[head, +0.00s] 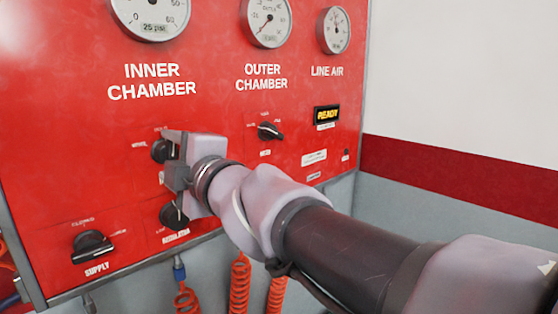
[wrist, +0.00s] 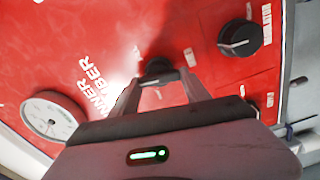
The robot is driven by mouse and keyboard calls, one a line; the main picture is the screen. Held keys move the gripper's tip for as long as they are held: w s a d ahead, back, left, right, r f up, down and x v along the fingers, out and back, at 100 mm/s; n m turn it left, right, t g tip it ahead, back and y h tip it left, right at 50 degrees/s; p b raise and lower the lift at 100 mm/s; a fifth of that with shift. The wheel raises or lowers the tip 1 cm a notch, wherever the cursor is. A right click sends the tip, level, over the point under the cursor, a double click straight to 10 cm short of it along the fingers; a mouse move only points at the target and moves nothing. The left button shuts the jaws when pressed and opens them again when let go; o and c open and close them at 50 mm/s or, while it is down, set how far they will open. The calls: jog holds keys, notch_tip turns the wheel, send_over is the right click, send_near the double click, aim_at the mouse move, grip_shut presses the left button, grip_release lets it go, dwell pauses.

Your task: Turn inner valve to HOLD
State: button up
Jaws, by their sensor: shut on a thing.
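The inner valve is a black knob (head: 161,151) on the red panel, below the INNER CHAMBER lettering. My gripper (head: 172,153) is at this knob and partly covers it in the head view. In the wrist view the knob (wrist: 158,68) sits between the two fingertips of my gripper (wrist: 160,82), which are shut on it. The small position labels around the knob are partly hidden and too small to read, so I cannot tell its setting.
The regulator knob (head: 174,215) is just below my gripper, and the supply knob (head: 92,247) is at lower left. The outer chamber knob (head: 269,131) is to the right. A lit READY display (head: 327,114) and gauges (head: 150,15) are on the panel. Orange coiled hoses (head: 240,285) hang below.

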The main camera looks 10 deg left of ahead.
jog(key=shift+n+b, duration=0.4)
jog(key=shift+n, duration=0.6)
jog(key=o, duration=1.4)
jog(key=shift+w, duration=0.1)
